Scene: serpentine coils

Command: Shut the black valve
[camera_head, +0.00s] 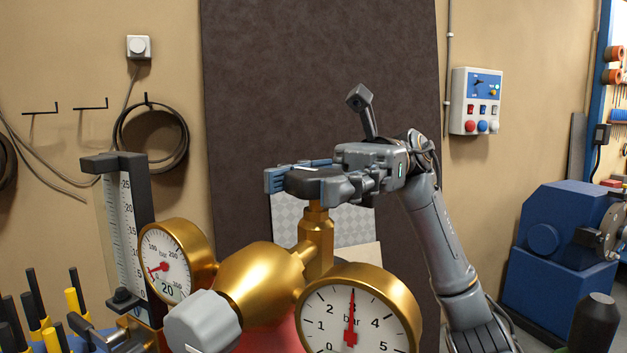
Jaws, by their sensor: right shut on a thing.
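The black valve (314,184) is a dark knob on top of a brass stem, at the centre of the head view. My right gripper (300,183) is shut on the knob, with one finger behind it and the other on its near right side. The brass regulator body (262,281) sits below, with a grey knob (203,322) at its front. The left gauge (168,262) has its needle low on the scale. The right gauge (350,320) reads about 3 bar. My left gripper is not in view.
A clear scale holder (119,215) and several black and yellow tool handles (73,301) stand at the left. A control box (476,101) hangs on the wall. A blue machine (553,235) stands at the right. A dark panel (318,85) is behind the valve.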

